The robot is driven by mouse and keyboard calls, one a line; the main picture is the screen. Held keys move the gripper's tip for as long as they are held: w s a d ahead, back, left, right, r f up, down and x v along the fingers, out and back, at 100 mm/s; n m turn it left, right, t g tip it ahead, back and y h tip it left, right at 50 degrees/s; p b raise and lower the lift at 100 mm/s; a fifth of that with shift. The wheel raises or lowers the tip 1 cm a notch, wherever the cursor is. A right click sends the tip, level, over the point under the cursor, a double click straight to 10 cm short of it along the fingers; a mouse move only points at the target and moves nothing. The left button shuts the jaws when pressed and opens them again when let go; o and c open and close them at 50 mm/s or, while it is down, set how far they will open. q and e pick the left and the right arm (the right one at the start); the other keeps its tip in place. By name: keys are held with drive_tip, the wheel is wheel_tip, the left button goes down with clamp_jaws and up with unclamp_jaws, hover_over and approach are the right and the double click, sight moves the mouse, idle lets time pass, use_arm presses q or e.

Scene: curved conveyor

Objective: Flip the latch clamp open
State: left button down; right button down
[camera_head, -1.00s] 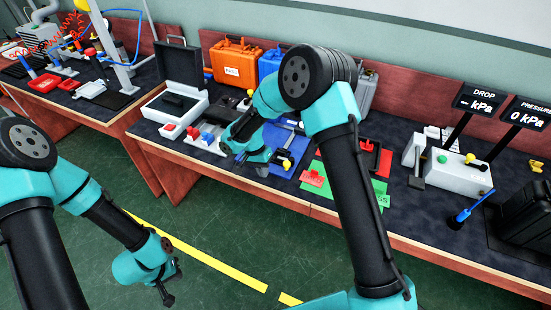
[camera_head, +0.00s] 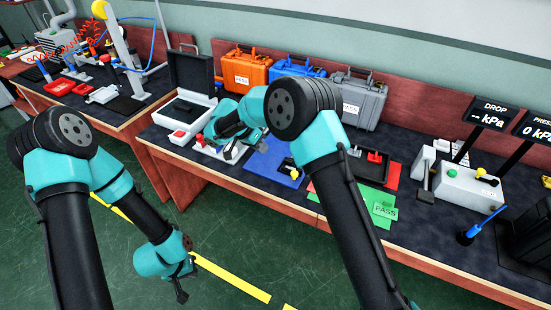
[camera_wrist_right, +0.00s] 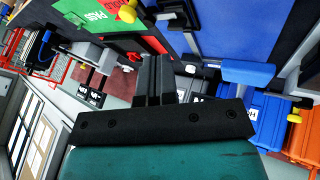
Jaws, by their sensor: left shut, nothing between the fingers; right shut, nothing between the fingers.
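In the head view, a black clamp-like piece with a yellow tip (camera_head: 294,173) sits on the blue mat (camera_head: 266,163). I cannot tell for certain whether it is the latch clamp, or whether it is open. My right arm reaches over the bench behind this piece, above a white fixture (camera_head: 225,153); its fingertips are hard to make out there. My left gripper (camera_head: 181,292) is shut and empty, hanging over the floor in front of the bench.
Orange (camera_head: 241,70), blue (camera_head: 300,68) and grey (camera_head: 361,100) cases stand along the back. An open case (camera_head: 192,80) is at the left. A green PASS mat (camera_head: 365,200) and a white box with a green button (camera_head: 466,188) lie to the right.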

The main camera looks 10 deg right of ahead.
drive_tip(key=x, duration=0.9)
drive_tip(key=shift+s+d+f, duration=0.2)
drive_tip(key=shift+s+d, duration=0.3)
drive_tip(key=shift+d, duration=0.1)
drive_tip(key=shift+s+d+f, duration=0.2)
drive_tip(key=shift+s+d, duration=0.25)
drive_tip(key=shift+d, duration=0.1)
drive_tip(key=shift+s+d+f, duration=0.1)
drive_tip(key=shift+s+d, duration=0.35)
drive_tip(key=shift+a, duration=0.1)
